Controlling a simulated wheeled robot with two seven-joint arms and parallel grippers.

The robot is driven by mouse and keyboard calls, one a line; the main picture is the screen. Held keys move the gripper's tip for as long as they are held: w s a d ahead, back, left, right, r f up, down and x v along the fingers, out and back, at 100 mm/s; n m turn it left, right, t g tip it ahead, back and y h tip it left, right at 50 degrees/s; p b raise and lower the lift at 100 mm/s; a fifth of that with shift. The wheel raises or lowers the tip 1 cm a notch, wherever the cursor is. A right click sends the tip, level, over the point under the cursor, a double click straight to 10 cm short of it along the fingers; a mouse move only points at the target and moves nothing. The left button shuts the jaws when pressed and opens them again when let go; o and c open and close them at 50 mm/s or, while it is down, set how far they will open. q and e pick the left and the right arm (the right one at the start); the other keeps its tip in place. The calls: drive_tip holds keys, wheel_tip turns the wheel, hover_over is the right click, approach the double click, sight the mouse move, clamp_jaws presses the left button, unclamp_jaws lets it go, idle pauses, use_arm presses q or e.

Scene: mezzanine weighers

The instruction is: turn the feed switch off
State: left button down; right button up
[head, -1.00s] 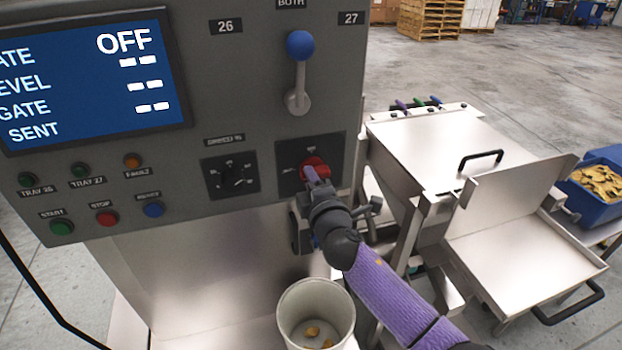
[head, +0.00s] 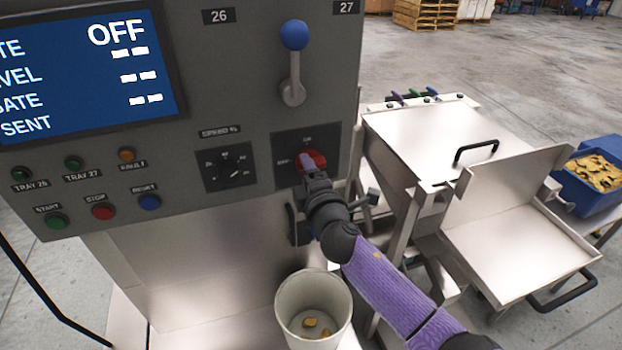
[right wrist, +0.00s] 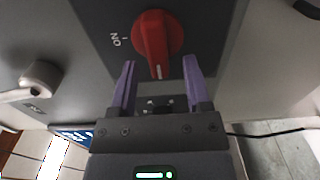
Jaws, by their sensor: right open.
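The feed switch is a red rotary knob (head: 317,158) on a dark square plate on the machine's front panel. In the right wrist view the knob (right wrist: 152,28) has its grip bar pointing nearly straight down in the picture, and an ON label with a tick is to its left. My right gripper (head: 305,164) is at the knob and partly covers it. In the right wrist view its purple fingers (right wrist: 158,74) are apart, one on each side of the bar's lower end, with gaps visible. My left gripper is not in view.
Left of the switch is a black speed dial (head: 235,172); above is a blue-knobbed lever (head: 294,36). A display (head: 80,75) reads OFF at its top line. A pale bucket (head: 290,325) stands below my arm. Steel trays (head: 515,235) stand to the right.

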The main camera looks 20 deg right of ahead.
drive_tip(key=s, duration=0.9)
drive_tip(key=shift+s+d, duration=0.15)
drive_tip(key=shift+s, duration=0.1)
drive_tip(key=s+d+f+m+g+b, duration=0.1)
drive_tip(key=s+f+m+g+b, duration=0.25)
drive_tip(key=f, duration=1.05)
drive_tip(key=s+d+f+m+g+h+b, duration=0.1)
drive_tip(key=s+d+f+m+g+b, duration=0.3)
drive_tip(key=f, duration=1)
drive_tip(key=s+a+f+m+g+b, duration=0.15)
drive_tip(key=s+f+b, duration=0.35)
drive_tip(key=f, duration=1)
drive_tip(key=s+f+m+g+b, duration=0.3)
drive_tip(key=s+f, duration=0.6)
drive_tip(key=s, duration=0.4)
drive_tip(key=s+f+m+g+b, duration=0.4)
drive_tip(key=s+f, duration=0.6)
drive_tip(key=s, duration=0.4)
drive_tip(key=shift+s+d+f+g+b, duration=0.2)
drive_tip(key=shift+d+f+g+b, duration=0.1)
drive_tip(key=shift+g+b, duration=0.35)
